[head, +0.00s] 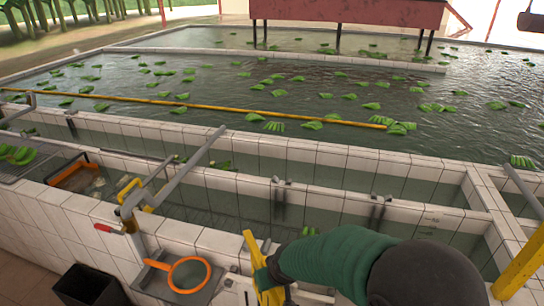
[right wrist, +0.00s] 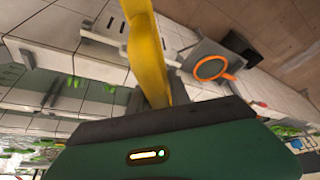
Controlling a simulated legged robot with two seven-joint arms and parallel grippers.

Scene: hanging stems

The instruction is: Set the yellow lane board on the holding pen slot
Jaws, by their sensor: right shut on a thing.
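The yellow lane board (head: 252,252) stands tilted at the lower middle of the head view, with its upper end near the tiled wall. My right gripper (head: 268,276) is shut on it; the green arm behind it comes in from the lower right. In the right wrist view the board (right wrist: 147,50) runs upward from between the dark jaws (right wrist: 155,104). Dark slot fittings show on the channel wall, one near the middle (head: 279,200) and one further right (head: 378,212). I cannot tell which is the holding pen slot. My left gripper is out of view.
An orange-rimmed round net (head: 189,275) lies on a grey tray at the lower left; a dark bin (head: 90,287) stands beside it. A grey lever (head: 185,167) rises above a yellow bracket. Green banana bunches float in the pool beyond a long yellow boom (head: 215,107). A yellow post (head: 522,268) stands right.

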